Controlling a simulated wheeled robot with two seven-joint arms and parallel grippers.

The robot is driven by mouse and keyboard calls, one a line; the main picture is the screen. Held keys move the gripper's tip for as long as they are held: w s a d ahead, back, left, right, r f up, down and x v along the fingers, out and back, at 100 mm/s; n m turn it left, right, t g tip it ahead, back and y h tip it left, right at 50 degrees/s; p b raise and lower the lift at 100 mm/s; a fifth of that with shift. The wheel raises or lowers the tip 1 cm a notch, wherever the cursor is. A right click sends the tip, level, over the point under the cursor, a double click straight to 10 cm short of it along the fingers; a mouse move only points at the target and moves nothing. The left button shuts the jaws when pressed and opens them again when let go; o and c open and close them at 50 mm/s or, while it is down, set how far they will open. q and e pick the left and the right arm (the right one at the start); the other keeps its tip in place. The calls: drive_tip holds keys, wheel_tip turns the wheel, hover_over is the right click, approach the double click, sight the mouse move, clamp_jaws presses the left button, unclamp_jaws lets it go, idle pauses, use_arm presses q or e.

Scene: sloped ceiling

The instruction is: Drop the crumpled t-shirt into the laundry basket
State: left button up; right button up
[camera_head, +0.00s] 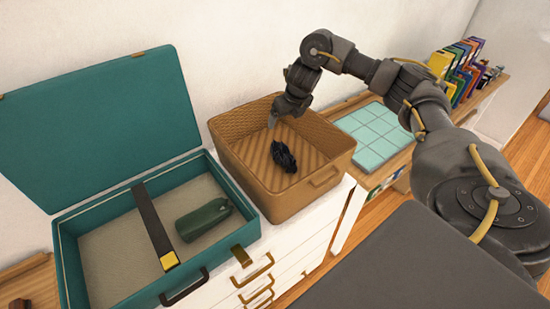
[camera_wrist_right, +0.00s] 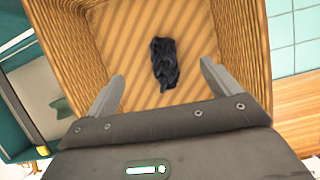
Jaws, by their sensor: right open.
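The crumpled t-shirt (camera_head: 283,156) is a small dark bundle lying on the floor of the laundry basket (camera_head: 325,176), a tan woven box on the white dresser. In the right wrist view the t-shirt (camera_wrist_right: 165,63) lies apart from the fingers, on the striped floor of the basket (camera_wrist_right: 62,40). My right gripper (camera_head: 272,120) is above the basket's back part, pointing down. In the right wrist view my right gripper (camera_wrist_right: 158,88) has its two fingers spread wide with nothing between them. My left gripper is not in view.
An open teal suitcase (camera_head: 62,228) stands left of the basket, its lid (camera_head: 95,125) raised; a green bottle-like item (camera_head: 204,219) lies inside. Right of the basket are a pale green tiled mat (camera_head: 370,136) and a row of colourful books (camera_head: 462,68).

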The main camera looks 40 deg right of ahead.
drive_tip(key=p+v, duration=0.1)
drive_tip(key=v, duration=0.9)
drive_tip(key=shift+s+r, duration=0.2)
drive_tip(key=shift+r, duration=0.1)
drive_tip(key=shift+s, duration=0.1)
idle(0.3)
